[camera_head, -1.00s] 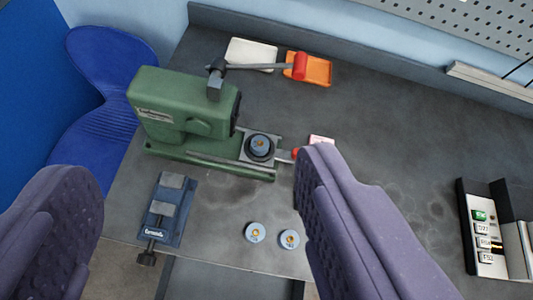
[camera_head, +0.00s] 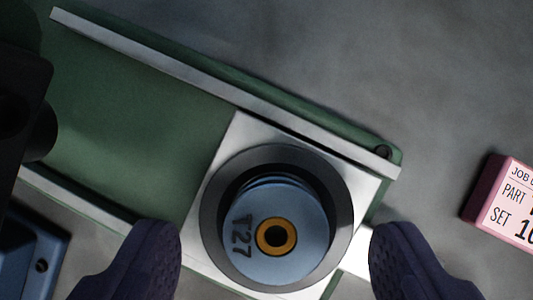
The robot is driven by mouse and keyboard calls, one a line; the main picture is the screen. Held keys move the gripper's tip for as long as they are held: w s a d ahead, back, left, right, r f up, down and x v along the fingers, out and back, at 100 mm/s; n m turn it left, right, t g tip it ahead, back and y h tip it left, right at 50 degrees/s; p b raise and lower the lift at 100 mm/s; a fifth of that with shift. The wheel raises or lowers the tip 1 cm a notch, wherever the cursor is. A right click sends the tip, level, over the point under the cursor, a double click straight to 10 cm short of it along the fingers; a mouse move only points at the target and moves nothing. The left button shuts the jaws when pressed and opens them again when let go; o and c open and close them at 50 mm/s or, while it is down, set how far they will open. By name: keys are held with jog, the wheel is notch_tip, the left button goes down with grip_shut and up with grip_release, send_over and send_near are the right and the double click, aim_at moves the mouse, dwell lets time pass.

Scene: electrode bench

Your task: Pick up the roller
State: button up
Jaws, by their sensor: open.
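The roller (camera_head: 285,258) is a blue-grey round piece marked "T27", with a brass ring around a dark centre hole. It sits upright in a dark round seat (camera_head: 213,205) on a pale metal plate (camera_head: 243,140) of the green machine (camera_head: 150,125). My gripper (camera_head: 275,252) is open, with one purple finger to the left of the roller and one to the right. Both fingers stand apart from the roller in the picture. The finger tips show at the bottom of the view, and nothing is between them in contact.
A pink block (camera_head: 505,205) with a job label lies on the grey bench at the right. A dark part of the machine (camera_head: 20,90) rises at the left edge. A blue vise (camera_head: 35,250) shows at lower left. The bench at upper right (camera_head: 450,70) is clear.

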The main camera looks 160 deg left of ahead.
jog(key=shift+x, duration=0.8)
jog(key=shift+s+r, duration=0.1)
jog(key=shift+c, duration=0.9)
jog(key=shift+r, duration=0.1)
jog(key=c, duration=1.1)
